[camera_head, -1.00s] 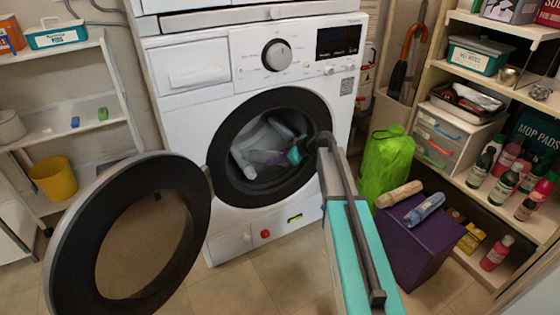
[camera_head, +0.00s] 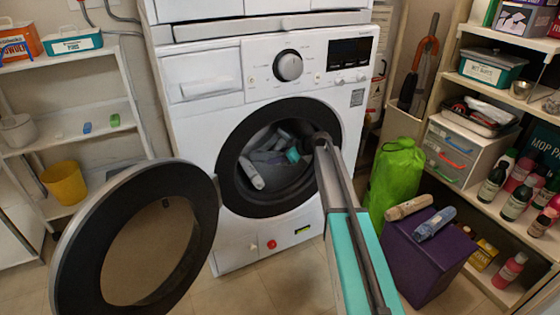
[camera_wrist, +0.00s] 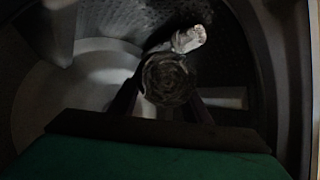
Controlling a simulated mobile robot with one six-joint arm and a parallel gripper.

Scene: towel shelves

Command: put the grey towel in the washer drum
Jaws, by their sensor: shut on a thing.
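My gripper (camera_wrist: 160,104) is inside the washer drum (camera_wrist: 95,92), its fingers around the end of a rolled grey towel (camera_wrist: 166,78). In the head view the gripper (camera_head: 293,155) reaches through the round door opening, and the held towel (camera_head: 268,156) extends left from it. A paler rolled towel (camera_head: 251,173) lies at the drum's lower left, near the opening. A pale roll (camera_wrist: 188,39) also shows beyond the held one in the wrist view. Another roll shows near the top of the drum, partly hidden. The wrist view is dark, so contact with the drum is unclear.
The washer door (camera_head: 137,243) stands open to the left. A purple box (camera_head: 428,256) with two rolled towels on top stands at right, beside a green bag (camera_head: 394,180). Shelves with bottles line the right; a white shelf with a yellow bucket (camera_head: 64,183) stands left.

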